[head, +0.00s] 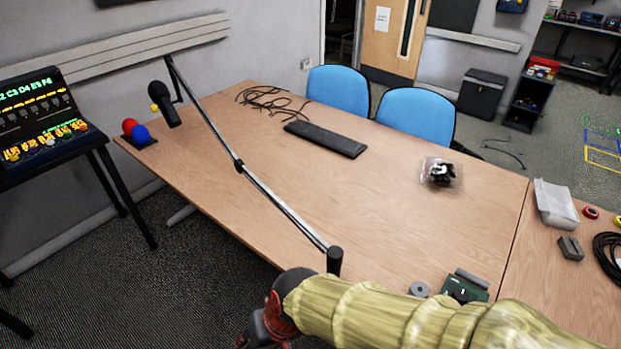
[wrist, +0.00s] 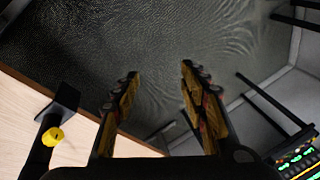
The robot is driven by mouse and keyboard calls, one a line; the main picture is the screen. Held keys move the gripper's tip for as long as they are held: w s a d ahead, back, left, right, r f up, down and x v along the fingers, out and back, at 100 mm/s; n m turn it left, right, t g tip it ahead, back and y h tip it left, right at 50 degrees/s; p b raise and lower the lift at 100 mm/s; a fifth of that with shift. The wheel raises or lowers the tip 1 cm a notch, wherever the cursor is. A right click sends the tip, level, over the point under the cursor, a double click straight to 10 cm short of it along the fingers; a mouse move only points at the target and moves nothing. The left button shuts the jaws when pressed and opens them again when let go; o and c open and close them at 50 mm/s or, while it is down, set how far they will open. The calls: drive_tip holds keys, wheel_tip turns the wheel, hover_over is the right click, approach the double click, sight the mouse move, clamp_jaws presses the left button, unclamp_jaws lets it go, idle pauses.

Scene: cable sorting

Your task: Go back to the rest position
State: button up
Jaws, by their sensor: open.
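My arm reaches in from the lower right of the head view, wrapped in a yellowish sleeve. My gripper (head: 262,335) is at the bottom of that view, off the table's front edge and partly cut off by the frame. In the wrist view my gripper (wrist: 160,85) has its two fingers well apart, with nothing between them. Carpeted floor shows beyond the fingertips.
The wooden table (head: 400,215) bears a microphone (head: 165,104) on a long boom arm (head: 272,195), whose base stands close to my arm. A black keyboard-like bar (head: 325,139) and cables (head: 268,98) lie farther back. A lit panel (head: 42,120) stands left.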

drive_tip(key=d+r+m+t+h+p, duration=0.1)
drive_tip(key=d+r, duration=0.5)
drive_tip(key=d, duration=0.3)
drive_tip(key=d+r+m+t+h+p, duration=0.1)
drive_tip(key=d+r+t, duration=0.1)
drive_tip(key=d+r, duration=0.5)
drive_tip(key=w+d+r+m+t+h+p, duration=0.1)
drive_tip(key=d+r+m, duration=0.1)
drive_tip(key=d+r, duration=0.5)
drive_tip(key=d, duration=0.6)
drive_tip(key=shift+d+t+h+p, duration=0.25)
drive_tip(key=shift+t+h+p, duration=0.1)
drive_tip(key=shift+t+h, duration=0.05)
